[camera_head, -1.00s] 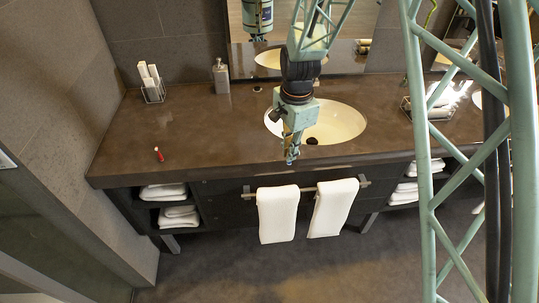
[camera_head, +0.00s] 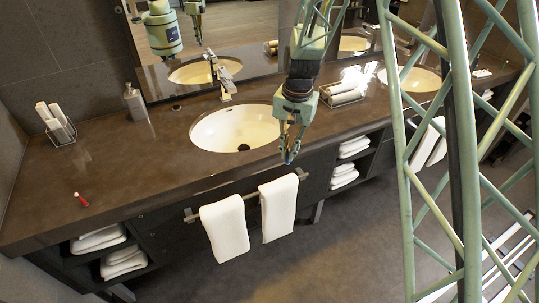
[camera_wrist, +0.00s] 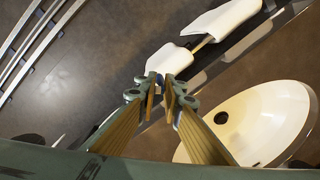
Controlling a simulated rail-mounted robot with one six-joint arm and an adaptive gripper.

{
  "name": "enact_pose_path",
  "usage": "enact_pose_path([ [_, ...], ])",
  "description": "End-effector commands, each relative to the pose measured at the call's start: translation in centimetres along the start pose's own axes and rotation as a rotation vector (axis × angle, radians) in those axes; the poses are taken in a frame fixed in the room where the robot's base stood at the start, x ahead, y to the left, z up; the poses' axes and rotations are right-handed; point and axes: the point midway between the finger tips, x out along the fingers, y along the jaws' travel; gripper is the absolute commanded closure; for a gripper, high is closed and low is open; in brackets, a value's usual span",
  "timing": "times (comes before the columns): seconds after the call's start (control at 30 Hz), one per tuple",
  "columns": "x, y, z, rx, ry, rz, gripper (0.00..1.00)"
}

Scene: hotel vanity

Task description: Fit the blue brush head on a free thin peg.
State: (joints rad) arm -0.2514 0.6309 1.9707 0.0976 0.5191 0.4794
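My gripper (camera_head: 289,156) points down in front of the vanity's front edge, right of the near basin. In the wrist view its fingertips (camera_wrist: 161,82) are close together, with a small gap. A small blue thing, seemingly the blue brush head (camera_wrist: 159,77), shows between the tips, mostly hidden by the fingers. Its outline is too small to make out well. A small red piece with a pale end (camera_head: 80,199) lies on the left of the counter. I cannot make out any thin peg.
The dark counter (camera_head: 130,165) carries a near basin (camera_head: 225,128), a tap (camera_head: 226,80), a soap bottle (camera_head: 135,102), a wire holder (camera_head: 62,133) and rolled towels (camera_head: 343,95). White towels (camera_head: 224,228) hang on a front rail. Counter left of the basin is mostly clear.

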Motion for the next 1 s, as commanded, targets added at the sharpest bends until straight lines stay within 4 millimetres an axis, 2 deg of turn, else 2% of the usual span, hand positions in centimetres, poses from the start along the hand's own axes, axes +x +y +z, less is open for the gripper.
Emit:
enact_pose_path([
  [0.03,0.1,1.2,-0.7,-0.012,-0.001,-0.001,0.96],
  [0.3,0.2,6.8,-3.5,-0.112,-0.008,-0.01,0.96],
  [0.7,0.3,14.8,-6.4,-0.253,-0.015,-0.026,0.96],
  [0.8,0.3,16.2,-6.8,-0.278,-0.015,-0.029,0.96],
  [1.0,0.3,17.7,-7.2,-0.307,-0.015,-0.033,0.96],
])
